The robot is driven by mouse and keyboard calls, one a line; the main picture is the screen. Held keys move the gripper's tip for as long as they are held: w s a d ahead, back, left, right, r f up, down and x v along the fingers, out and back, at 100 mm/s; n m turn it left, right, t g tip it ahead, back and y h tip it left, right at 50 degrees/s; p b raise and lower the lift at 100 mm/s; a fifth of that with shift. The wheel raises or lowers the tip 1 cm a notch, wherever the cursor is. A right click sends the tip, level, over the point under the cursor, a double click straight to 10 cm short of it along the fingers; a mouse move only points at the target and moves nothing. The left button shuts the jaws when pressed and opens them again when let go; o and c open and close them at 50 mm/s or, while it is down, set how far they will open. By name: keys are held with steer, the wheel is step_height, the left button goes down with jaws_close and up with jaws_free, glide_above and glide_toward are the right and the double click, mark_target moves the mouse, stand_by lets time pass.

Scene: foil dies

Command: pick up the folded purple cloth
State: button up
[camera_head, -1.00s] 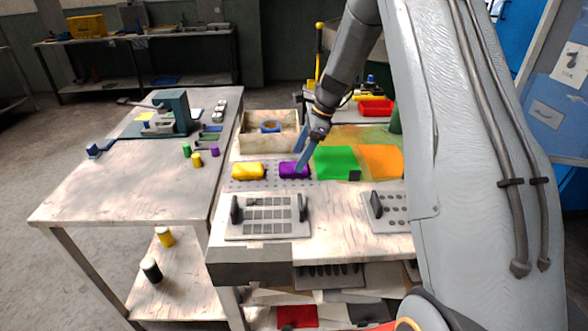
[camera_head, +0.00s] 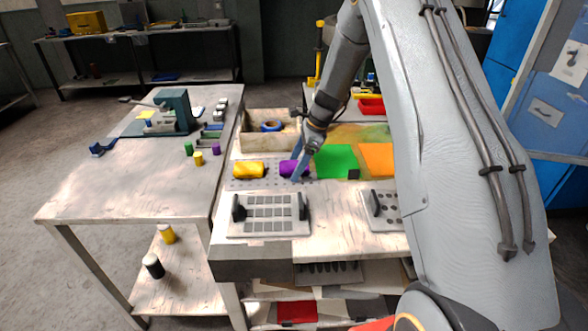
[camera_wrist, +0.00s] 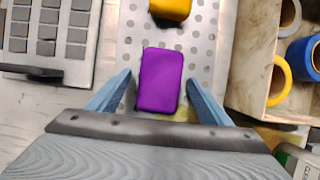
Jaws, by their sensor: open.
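The folded purple cloth (camera_head: 288,169) lies on a perforated grey plate (camera_head: 263,184) on the workbench. In the wrist view the purple cloth (camera_wrist: 160,80) is a rounded block lying between my two blue fingers. My gripper (camera_wrist: 163,88) is open, with one finger on each side of the cloth and a visible gap on both sides. In the head view my gripper (camera_head: 298,172) reaches down at the cloth's right end and hides part of it. I cannot tell how far the fingertips are above the plate.
A folded yellow cloth (camera_head: 249,170) lies left of the purple one. Green (camera_head: 335,160) and orange (camera_head: 377,158) sheets lie to the right. A wooden box (camera_head: 285,139) with rolls stands behind, and a slotted grey fixture (camera_head: 268,227) stands in front.

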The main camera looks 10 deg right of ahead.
mark_target(296, 164)
steer(key=c, duration=1.1)
step_height(296, 164, up, 10)
steer(key=b, duration=0.2)
steer(key=shift+r+b, duration=0.15)
steer(key=shift+b, duration=0.25)
steer(key=shift+c, duration=0.2)
steer(key=o, duration=0.5)
steer(key=c, duration=0.4)
